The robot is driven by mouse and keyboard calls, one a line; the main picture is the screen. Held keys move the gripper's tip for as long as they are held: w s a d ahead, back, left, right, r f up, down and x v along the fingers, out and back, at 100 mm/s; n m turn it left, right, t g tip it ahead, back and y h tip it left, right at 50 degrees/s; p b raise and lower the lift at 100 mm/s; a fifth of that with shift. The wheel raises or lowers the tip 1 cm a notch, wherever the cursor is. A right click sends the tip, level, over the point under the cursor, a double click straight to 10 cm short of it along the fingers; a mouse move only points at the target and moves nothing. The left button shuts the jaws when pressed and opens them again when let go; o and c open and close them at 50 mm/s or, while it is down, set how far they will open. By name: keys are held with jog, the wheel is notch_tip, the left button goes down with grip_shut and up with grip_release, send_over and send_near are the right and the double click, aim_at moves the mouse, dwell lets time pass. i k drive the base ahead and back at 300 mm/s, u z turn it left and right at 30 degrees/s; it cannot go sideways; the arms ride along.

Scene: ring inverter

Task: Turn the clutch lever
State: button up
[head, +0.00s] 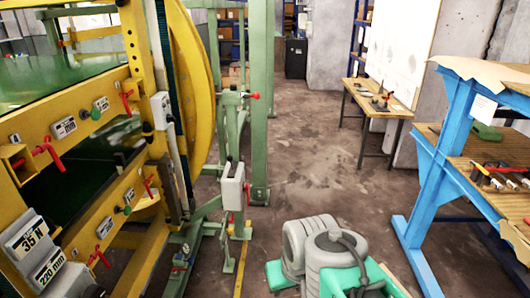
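A large yellow ring inverter machine (140,55) fills the left side. It carries several red levers: one at upper right (127,100), a bigger one at left (48,152), one lower right (149,186) and one at lower left (97,257). A short lever with a red knob (254,96) sticks out sideways from a green post in front of the ring. No readable label says which of these is the clutch lever. My folded arm shows at bottom centre, away from all the levers. My gripper cannot be made out.
A light grey box (232,186) stands on the green frame, with a yellow floor strip (241,265) below it. A blue workbench (450,150) with tools is at right. A small wooden table (379,101) stands behind. The brown floor (310,165) between is clear.

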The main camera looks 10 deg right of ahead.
aim_at(230, 158)
jog(key=z, duration=0.15)
jog(key=i, duration=0.8)
jog(key=u, duration=0.75)
jog(key=i, duration=0.5)
jog(key=u, duration=0.55)
